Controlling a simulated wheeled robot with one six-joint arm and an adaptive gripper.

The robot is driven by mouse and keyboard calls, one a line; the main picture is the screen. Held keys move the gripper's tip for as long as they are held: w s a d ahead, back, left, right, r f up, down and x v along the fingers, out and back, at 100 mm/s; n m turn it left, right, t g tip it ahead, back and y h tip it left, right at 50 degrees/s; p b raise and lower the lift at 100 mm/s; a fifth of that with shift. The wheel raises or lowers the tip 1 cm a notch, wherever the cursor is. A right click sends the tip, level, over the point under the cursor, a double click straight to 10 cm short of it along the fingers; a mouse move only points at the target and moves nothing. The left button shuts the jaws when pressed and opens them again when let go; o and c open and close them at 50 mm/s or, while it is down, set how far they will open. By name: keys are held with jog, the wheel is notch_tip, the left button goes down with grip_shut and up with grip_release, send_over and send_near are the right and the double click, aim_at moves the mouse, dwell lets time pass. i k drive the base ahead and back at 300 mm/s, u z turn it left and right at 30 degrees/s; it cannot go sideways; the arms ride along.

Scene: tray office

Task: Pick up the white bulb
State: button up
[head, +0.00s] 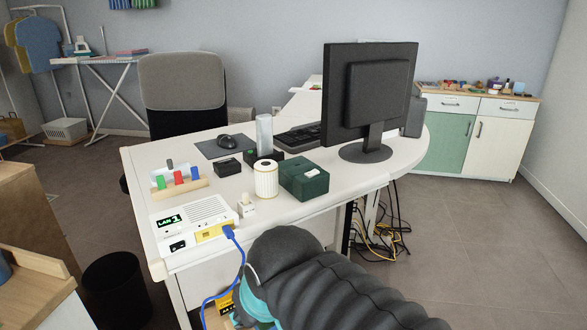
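I cannot make out a white bulb for certain. A small white piece (312,172) lies on top of a dark green box (303,187) near the desk's front edge; it is too small to tell whether it is a bulb or part of the box. My arm, in a dark ribbed cover with a teal part, fills the bottom centre in front of the desk. My gripper's fingers are not in view.
The white desk (356,181) also holds a cream roll (266,180), a pale cylinder (264,134), a black box (228,167), a monitor (370,90) and a LAN device (193,221) with a blue cable (238,257). Cables hang below the desk. Open floor lies right.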

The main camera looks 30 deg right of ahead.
aim_at(245, 196)
jog(key=z, duration=2.3)
jog(key=k, duration=0.95)
jog(key=u, duration=0.9)
jog(key=i, duration=0.5)
jog(key=z, duration=0.05)
